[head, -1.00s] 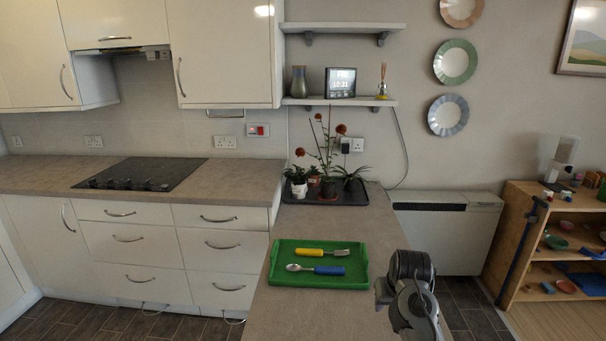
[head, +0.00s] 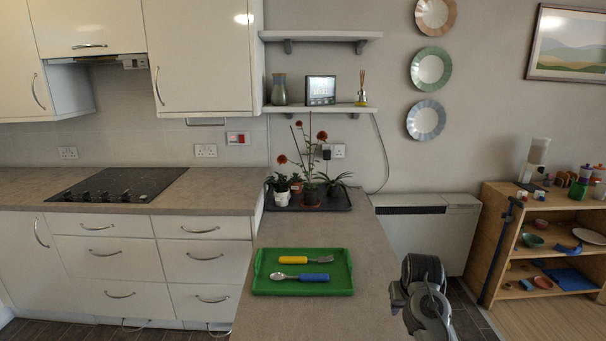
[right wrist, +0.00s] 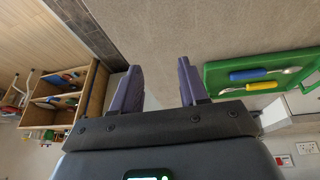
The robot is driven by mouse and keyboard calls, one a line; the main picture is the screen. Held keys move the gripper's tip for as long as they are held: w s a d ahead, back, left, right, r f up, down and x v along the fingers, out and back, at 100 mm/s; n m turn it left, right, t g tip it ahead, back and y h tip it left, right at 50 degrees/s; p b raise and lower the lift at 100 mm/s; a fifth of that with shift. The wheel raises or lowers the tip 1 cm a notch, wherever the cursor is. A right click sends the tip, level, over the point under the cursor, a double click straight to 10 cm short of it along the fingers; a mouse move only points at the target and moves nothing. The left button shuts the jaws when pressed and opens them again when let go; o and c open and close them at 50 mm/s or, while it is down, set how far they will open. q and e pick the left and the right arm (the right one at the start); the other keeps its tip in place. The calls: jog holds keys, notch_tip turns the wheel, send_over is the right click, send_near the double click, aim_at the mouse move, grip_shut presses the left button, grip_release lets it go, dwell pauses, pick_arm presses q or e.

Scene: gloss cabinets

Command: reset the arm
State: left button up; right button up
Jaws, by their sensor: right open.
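My right arm shows at the lower right of the head view beside the counter; its fingers cannot be made out there. In the right wrist view my right gripper (right wrist: 160,90) is open, with two purple fingers apart and nothing between them. A green tray (head: 347,291) lies on the counter and holds a yellow-handled fork (head: 294,260) and a blue-handled spoon (head: 314,277). The tray also shows at the right of the right wrist view (right wrist: 214,76). My left gripper is in neither view.
The counter (head: 350,231) is clear around the tray. A dark tray of potted plants (head: 336,203) stands at its back. A hob (head: 120,184) is at the left. A wooden shelf unit (head: 487,245) with several small items stands at the right, beside a white heater (head: 430,239).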

jog(key=s+d+r+m+g+h, duration=0.1)
jog(key=s+d+r+m+h, duration=0.15)
jog(key=d, duration=0.95)
jog(key=s+d+r+m+h, duration=0.1)
jog(key=s+d+r, duration=0.15)
jog(key=d, duration=0.95)
jog(key=s+d+r+m+g+h, duration=0.15)
jog(key=s+d, duration=0.25)
jog(key=d, duration=0.8)
jog(key=s+a+f+n+t, duration=0.1)
jog(key=s+a+f+n, duration=0.3)
jog(key=s+a+f, duration=0.55)
jog(key=s+a+f+n+t, duration=0.1)
jog(key=s+a+f+n, duration=0.35)
jog(key=f, duration=0.75)
jog(key=s+a+f+n+y, duration=0.1)
jog(key=s+a+n+y, duration=0.1)
jog(key=s+a, duration=0.75)
jog(key=s+a+f+n+y, duration=0.1)
jog(key=s+a+f, duration=0.1)
jog(key=s+a, duration=0.8)
jog(key=s+a+m+y, duration=0.3)
jog(key=a+m, duration=0.1)
jog(key=a, duration=0.2)
notch_tip(320, 180, up, 27)
jog(key=p, duration=2.7)
jog(key=shift+a, duration=0.15)
